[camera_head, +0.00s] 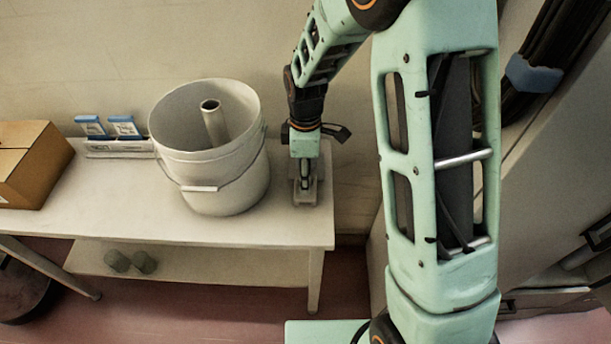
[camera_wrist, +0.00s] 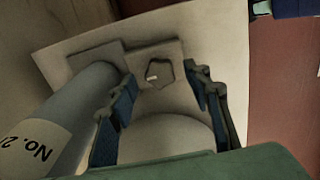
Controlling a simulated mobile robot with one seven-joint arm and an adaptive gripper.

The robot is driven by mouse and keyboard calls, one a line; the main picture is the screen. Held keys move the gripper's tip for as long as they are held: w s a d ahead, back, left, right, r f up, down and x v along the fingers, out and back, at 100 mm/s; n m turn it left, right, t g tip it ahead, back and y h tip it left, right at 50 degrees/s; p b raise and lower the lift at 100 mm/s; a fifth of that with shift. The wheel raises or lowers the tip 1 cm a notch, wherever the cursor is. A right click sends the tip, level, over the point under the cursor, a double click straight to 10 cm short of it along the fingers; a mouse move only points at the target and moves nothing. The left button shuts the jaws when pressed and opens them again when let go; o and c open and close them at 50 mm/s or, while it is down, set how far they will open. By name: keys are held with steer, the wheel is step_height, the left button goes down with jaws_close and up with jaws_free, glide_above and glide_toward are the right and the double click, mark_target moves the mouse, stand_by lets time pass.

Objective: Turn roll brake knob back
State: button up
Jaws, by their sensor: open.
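A small dark angular knob (camera_wrist: 163,75) with a short white mark sits on a grey plate in the wrist view. My gripper (camera_wrist: 163,82) is open, its blue-padded fingers on either side of the knob in the picture. I see no clear contact; the gap in depth is hard to judge. The knob is not distinct there.
A white bucket (camera_head: 218,192) with a tube inside stands on the table (camera_head: 130,222), left of my gripper. A cardboard box (camera_head: 35,160) and a small rack with blue-and-white packets (camera_head: 122,127) are farther left. The table's right edge is close to my gripper.

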steer(key=shift+f, duration=0.6)
steer(key=c, duration=1.2)
steer(key=shift+o, duration=0.2)
